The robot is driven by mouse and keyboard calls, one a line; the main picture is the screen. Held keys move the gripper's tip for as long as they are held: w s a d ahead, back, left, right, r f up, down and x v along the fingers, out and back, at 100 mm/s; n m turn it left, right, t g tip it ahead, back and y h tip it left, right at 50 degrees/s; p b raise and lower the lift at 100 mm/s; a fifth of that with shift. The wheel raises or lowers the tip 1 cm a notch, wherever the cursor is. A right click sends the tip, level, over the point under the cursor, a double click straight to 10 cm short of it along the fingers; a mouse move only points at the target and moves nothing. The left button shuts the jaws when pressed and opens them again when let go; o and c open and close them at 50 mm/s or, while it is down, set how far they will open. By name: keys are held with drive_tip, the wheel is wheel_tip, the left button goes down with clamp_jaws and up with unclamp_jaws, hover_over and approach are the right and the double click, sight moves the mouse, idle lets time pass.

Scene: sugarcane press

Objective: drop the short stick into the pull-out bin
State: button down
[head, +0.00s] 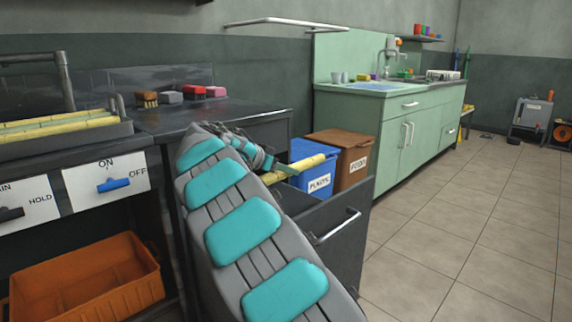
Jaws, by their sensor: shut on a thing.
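My gripper (285,169) is shut on a short pale-yellow stick (308,162). The stick is held roughly level, its right end in front of the blue bin. The pull-out bin (338,232) is a dark grey drawer with a bar handle, standing open from under the counter. The gripper and stick appear over its opening, but the exact height above it is hard to tell. My arm hides much of the drawer's left side and inside.
A blue bin (318,181) and a brown bin (353,162) stand just behind the drawer. Longer yellow sticks (60,124) lie in a tray at the left. An orange crate (85,282) sits below.

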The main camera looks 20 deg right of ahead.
sight(269, 178)
drive_tip(key=shift+c, duration=1.9)
unclamp_jaws()
drive_tip(key=shift+f, duration=0.1)
drive_tip(key=v, duration=0.8)
